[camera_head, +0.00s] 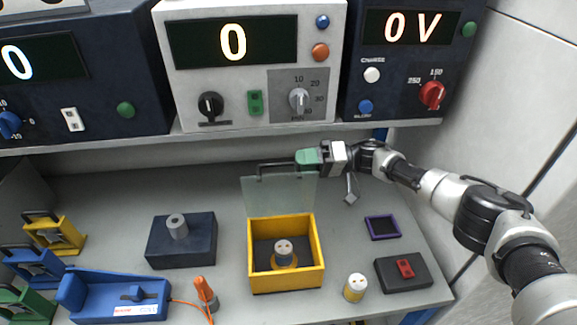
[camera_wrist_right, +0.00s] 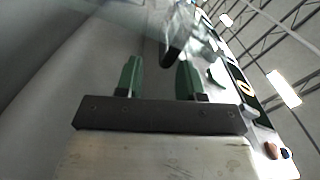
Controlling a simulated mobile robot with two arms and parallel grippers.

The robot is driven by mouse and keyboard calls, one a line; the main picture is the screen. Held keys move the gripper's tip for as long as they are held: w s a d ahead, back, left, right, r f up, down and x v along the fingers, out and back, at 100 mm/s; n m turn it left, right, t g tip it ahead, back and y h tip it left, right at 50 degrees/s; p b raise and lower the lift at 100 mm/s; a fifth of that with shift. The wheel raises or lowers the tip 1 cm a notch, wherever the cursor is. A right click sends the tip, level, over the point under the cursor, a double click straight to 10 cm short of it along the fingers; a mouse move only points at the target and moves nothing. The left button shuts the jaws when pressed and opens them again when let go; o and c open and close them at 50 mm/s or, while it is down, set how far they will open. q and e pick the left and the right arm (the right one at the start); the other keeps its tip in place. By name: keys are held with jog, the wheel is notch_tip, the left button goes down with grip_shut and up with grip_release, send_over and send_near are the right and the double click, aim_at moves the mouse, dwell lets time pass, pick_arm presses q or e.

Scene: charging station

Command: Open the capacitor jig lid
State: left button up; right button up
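The capacitor jig is a yellow open-topped box (camera_head: 260,283) in the middle of the bench. Its clear lid (camera_head: 280,196) stands raised, roughly upright at the box's back edge, with a dark handle (camera_head: 278,165) along its top. A round grey-topped piece in a yellow ring (camera_head: 284,250) sits inside the box. My right gripper (camera_head: 306,157) is at the right end of the lid's handle. In the right wrist view its green fingers (camera_wrist_right: 160,80) are apart, and a dark loop, seemingly the handle (camera_wrist_right: 172,52), shows just beyond and between their tips. My left gripper is not in view.
Instrument panels on a shelf (camera_head: 300,133) overhang the back. A dark block with a grey cylinder (camera_head: 180,252) stands left of the jig. A small yellow capacitor (camera_head: 355,288), a red-switch box (camera_head: 404,272) and a purple-framed tray (camera_head: 382,227) lie to the right.

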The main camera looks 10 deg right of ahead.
jog(key=d+b, duration=0.1)
jog(key=d, duration=0.5)
jog(key=shift+d+b, duration=0.25)
jog(key=shift+b, duration=0.1)
jog(key=shift+f, duration=0.15)
